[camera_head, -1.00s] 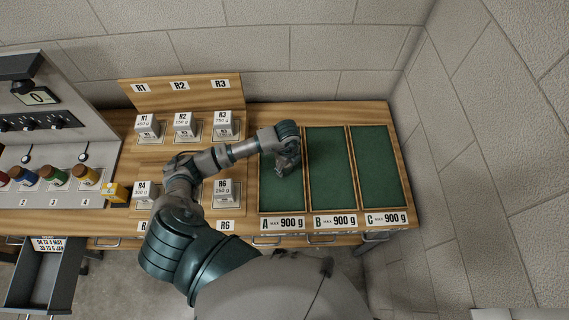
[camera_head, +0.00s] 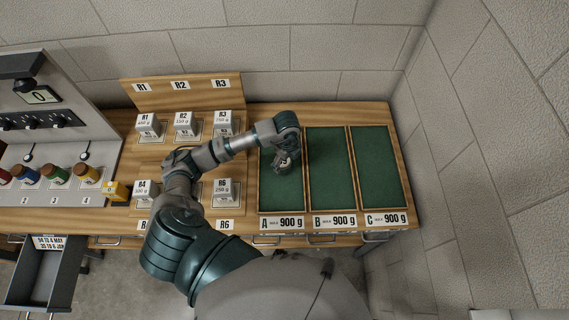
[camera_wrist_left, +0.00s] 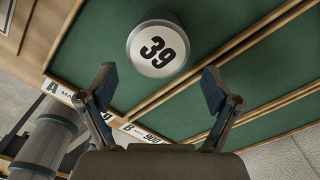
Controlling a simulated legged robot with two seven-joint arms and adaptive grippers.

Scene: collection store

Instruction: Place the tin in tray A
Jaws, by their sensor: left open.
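The tin (camera_wrist_left: 158,48) is a round silver can with a white top marked 39. It rests in tray A (camera_head: 281,205), the green-lined tray nearest the shelf of boxes. In the head view the tin (camera_head: 284,163) shows just below my left gripper (camera_head: 283,149), which hides part of it. In the left wrist view my left gripper (camera_wrist_left: 158,90) is open, its two fingers apart, with the tin beyond the fingertips and clear of them. My right gripper is not in view.
Tray B (camera_head: 331,180) and tray C (camera_head: 379,170) are empty, to the right of tray A. White boxes (camera_head: 223,188) stand on labelled spots to the left. Several coloured jars (camera_head: 55,175) stand further left. An open drawer (camera_head: 45,275) juts out at lower left.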

